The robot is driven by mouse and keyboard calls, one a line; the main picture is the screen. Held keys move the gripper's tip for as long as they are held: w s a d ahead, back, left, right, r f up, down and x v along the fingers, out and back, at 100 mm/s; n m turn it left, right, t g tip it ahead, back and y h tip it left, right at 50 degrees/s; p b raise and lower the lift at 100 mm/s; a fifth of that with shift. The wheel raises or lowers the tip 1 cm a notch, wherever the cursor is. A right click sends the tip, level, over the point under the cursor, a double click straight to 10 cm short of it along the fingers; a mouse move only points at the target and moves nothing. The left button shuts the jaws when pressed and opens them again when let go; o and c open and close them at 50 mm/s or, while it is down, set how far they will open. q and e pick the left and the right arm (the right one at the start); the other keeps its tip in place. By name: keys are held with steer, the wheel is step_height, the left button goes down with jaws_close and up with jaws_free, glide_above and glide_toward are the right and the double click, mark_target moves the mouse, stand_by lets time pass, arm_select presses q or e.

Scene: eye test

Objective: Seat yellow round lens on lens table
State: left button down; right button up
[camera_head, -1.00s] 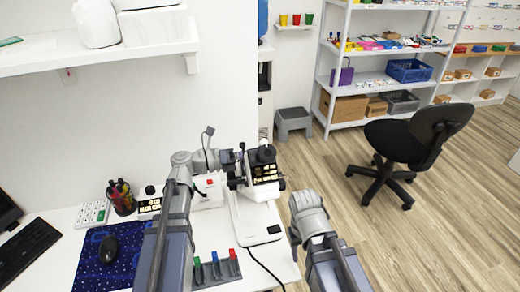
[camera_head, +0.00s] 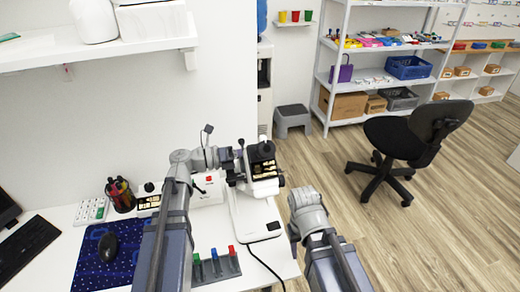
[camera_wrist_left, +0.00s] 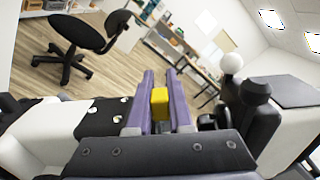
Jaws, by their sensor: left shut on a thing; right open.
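My left gripper (camera_wrist_left: 159,112) is shut on the yellow lens (camera_wrist_left: 159,101), which shows as a small yellow block between its purple fingers in the left wrist view. In the head view the left gripper (camera_head: 228,160) is beside the black upper part of a white desktop instrument (camera_head: 250,217); the yellow lens cannot be made out there. The lens table itself is not clearly distinguishable; the instrument's upper part (camera_head: 263,168) is partly covered by the gripper. My right gripper (camera_head: 293,238) is open and empty, right of the instrument at the desk edge.
A grey rack (camera_head: 217,267) with green, blue and red pieces stands on the desk in front. A pen cup (camera_head: 121,195), a mouse (camera_head: 108,247) on a blue mat and a keyboard (camera_head: 28,246) are left. A black cable crosses the desk's right front. A wall shelf (camera_head: 100,50) hangs above.

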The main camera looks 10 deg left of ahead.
arm_select(q)
steer(key=shift+s+d+f+b, duration=0.1)
steer(key=shift+s+f+b, duration=0.1)
steer(key=shift+f+b, duration=0.15)
stand_by(0.3)
steer(key=c, duration=0.7)
jaws_free()
steer(key=shift+c, duration=0.2)
steer(key=v, duration=0.8)
steer(key=shift+r, duration=0.1)
